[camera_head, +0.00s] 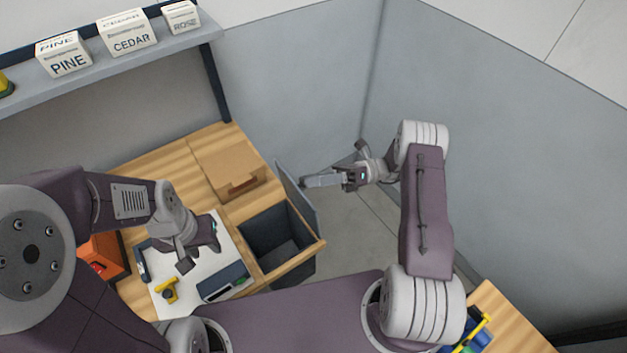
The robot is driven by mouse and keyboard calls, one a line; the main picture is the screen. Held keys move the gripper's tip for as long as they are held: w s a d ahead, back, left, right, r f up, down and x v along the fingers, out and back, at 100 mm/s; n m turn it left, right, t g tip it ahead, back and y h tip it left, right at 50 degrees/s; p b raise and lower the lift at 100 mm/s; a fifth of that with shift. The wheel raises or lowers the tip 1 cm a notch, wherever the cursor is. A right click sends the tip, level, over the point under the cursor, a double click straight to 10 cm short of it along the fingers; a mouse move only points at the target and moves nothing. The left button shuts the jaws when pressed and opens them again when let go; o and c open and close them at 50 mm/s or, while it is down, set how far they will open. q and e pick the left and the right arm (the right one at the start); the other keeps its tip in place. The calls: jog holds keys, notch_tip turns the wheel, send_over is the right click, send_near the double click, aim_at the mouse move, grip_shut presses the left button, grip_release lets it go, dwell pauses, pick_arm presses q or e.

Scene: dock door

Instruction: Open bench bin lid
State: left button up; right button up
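The bench bin (303,252) is a dark grey box set in the wooden bench top, and its inside shows empty. A thin grey panel (298,194), which looks like its lid, stands raised along the bin's far right side. My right gripper (306,182) is level with this panel, its silver fingers pointing left at the panel's upper part. They overlap or touch it; whether they grip anything cannot be told.
A brown box or panel with a handle (228,168) lies behind the bin. The white mat (168,262) carries a yellow tool (167,291) and a dark device (222,282). An orange box (101,257) stands left. A shelf (120,62) holds labelled boxes. Grey walls enclose the right.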

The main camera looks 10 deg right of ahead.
jog(key=shift+o, duration=0.2)
jog(key=s+d+r, duration=0.8)
jog(key=r, duration=0.3)
jog(key=shift+s+d, duration=0.15)
dwell(0.6)
